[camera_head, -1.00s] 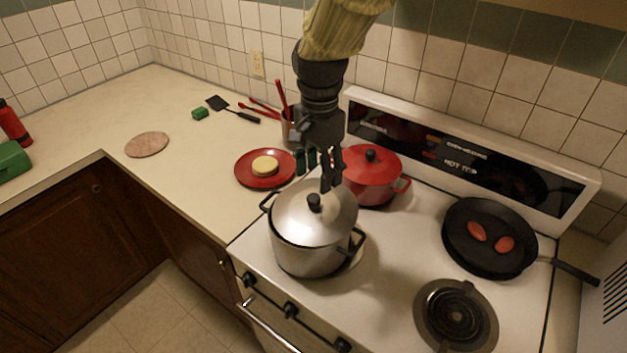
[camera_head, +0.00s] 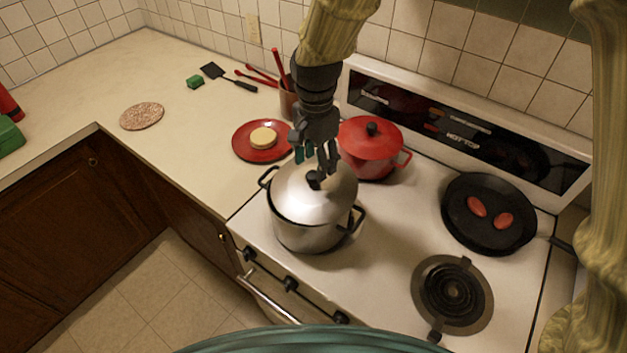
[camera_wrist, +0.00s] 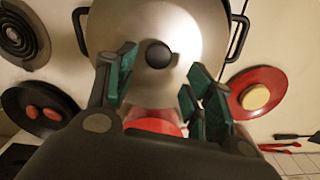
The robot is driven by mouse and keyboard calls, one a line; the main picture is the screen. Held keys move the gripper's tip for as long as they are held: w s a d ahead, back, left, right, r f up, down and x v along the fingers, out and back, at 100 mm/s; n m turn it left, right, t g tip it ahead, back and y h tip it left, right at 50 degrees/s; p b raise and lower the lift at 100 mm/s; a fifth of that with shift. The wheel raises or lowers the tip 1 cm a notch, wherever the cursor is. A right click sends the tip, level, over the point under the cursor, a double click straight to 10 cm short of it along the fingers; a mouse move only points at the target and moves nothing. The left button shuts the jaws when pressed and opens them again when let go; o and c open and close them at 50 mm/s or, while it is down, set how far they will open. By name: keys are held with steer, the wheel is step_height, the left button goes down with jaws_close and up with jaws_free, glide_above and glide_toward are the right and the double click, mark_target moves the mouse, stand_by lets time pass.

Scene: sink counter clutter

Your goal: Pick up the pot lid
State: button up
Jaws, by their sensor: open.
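A silver pot lid (camera_head: 297,189) with a black knob (camera_head: 314,180) sits on a steel pot (camera_head: 302,236) at the stove's left front. In the wrist view the lid (camera_wrist: 190,30) and its round black knob (camera_wrist: 158,54) show just beyond the fingers. My gripper (camera_head: 320,164) is directly above the lid, close to the knob. In the wrist view my gripper (camera_wrist: 155,85) is open and empty, with green-padded fingers either side of the knob's line. I cannot tell whether the fingers touch the lid.
A red pot (camera_head: 372,155) stands close behind the steel pot. A red plate (camera_head: 245,152) with a yellow round item (camera_head: 263,138) is on the counter to the left. A black pan (camera_head: 487,235) with two red oval items is at the right. A bare burner (camera_head: 453,290) is in front.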

mark_target(314, 173)
steer(key=shift+s+a+f, duration=0.1)
steer(key=shift+s, duration=0.1)
steer(key=shift+s+a+f+p, duration=0.1)
steer(key=shift+s+f+p, duration=0.35)
steer(key=shift+s+p, duration=0.25)
steer(key=shift+s+f, duration=0.15)
steer(key=shift+f, duration=0.15)
steer(key=shift+w+f+p, duration=0.3)
steer(key=shift+w+f, duration=0.4)
steer(key=shift+f, duration=0.35)
steer(key=shift+s+r, duration=0.25)
steer(key=shift+s, duration=0.15)
steer(key=shift+c, duration=0.6)
steer(key=shift+w+f, duration=0.1)
steer(key=shift+w, duration=0.1)
steer(key=c, duration=0.7)
steer(key=shift+s, duration=0.1)
jaws_close()
